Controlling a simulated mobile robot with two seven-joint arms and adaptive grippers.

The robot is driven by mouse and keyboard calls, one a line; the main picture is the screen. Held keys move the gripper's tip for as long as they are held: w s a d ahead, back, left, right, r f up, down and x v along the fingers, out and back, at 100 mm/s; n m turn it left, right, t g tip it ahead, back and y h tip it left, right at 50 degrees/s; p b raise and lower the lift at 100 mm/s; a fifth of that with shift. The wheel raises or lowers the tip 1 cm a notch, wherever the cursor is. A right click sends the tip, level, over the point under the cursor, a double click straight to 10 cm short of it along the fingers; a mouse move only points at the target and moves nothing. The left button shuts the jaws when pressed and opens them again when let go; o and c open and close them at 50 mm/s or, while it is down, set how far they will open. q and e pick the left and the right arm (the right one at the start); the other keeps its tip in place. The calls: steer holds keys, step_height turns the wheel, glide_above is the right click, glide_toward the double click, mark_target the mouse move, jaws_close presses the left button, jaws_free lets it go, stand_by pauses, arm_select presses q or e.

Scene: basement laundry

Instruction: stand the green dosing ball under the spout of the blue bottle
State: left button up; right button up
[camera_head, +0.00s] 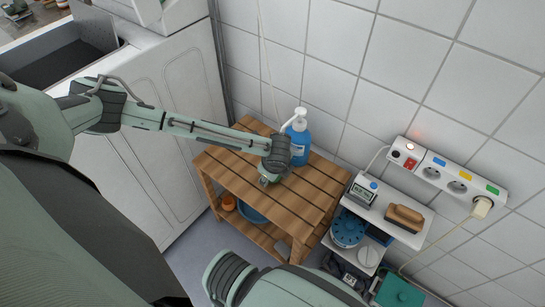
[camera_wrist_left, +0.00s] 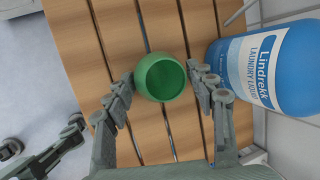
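The green dosing ball (camera_wrist_left: 160,77) is between the two fingers of my left gripper (camera_wrist_left: 160,80), with its round opening facing the wrist camera. The fingers appear to touch it on both sides. In the head view my left gripper (camera_head: 268,176) is over the slatted wooden table, in front of the blue bottle (camera_head: 299,140), and mostly hides the ball. The bottle stands upright with a white pump spout (camera_head: 292,119). The bottle also shows at the right of the wrist view (camera_wrist_left: 268,75), close beside the right finger.
The wooden table (camera_head: 310,194) has free slats to the right of the bottle. A tiled wall is behind it and a white appliance (camera_head: 180,95) to its left. A white shelf unit (camera_head: 385,216) with a brush (camera_head: 405,217) stands at right, below a power strip (camera_head: 450,178).

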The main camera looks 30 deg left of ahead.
arm_select(q)
steer(key=c, duration=0.6)
steer(key=shift+r, duration=0.15)
